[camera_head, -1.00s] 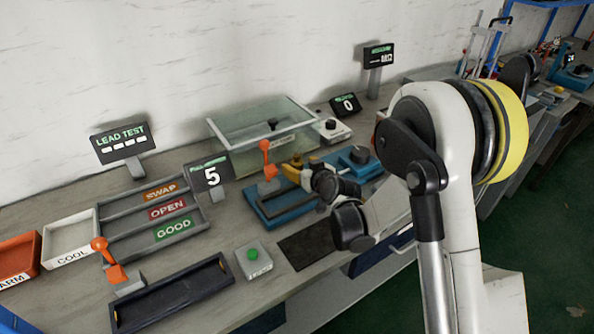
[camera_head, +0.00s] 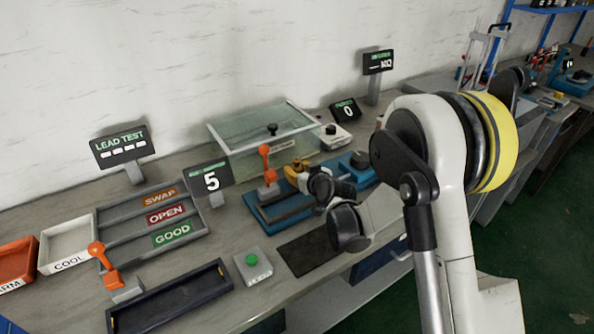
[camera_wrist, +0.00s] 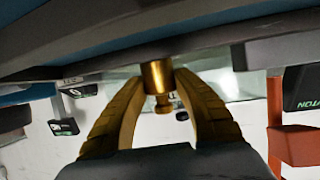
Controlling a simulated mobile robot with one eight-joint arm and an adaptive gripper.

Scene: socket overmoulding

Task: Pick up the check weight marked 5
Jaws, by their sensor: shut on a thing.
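My gripper (camera_wrist: 160,105) has curved yellow-brown fingers. In the wrist view they are shut on a small brass weight (camera_wrist: 157,77) with a narrower neck and a knob. No mark can be read on the weight. In the head view my gripper (camera_head: 296,168) is over the blue fixture (camera_head: 265,215) on the bench, beside the orange lever. The weight cannot be made out in that view, and whether it touches the fixture cannot be told.
An orange-handled lever (camera_head: 265,160) stands close to the left of my gripper. A glass-lidded box (camera_head: 235,140) is behind it. A display reading 5 (camera_head: 211,182) stands to the left. A dark mat (camera_head: 312,253) lies clear in front.

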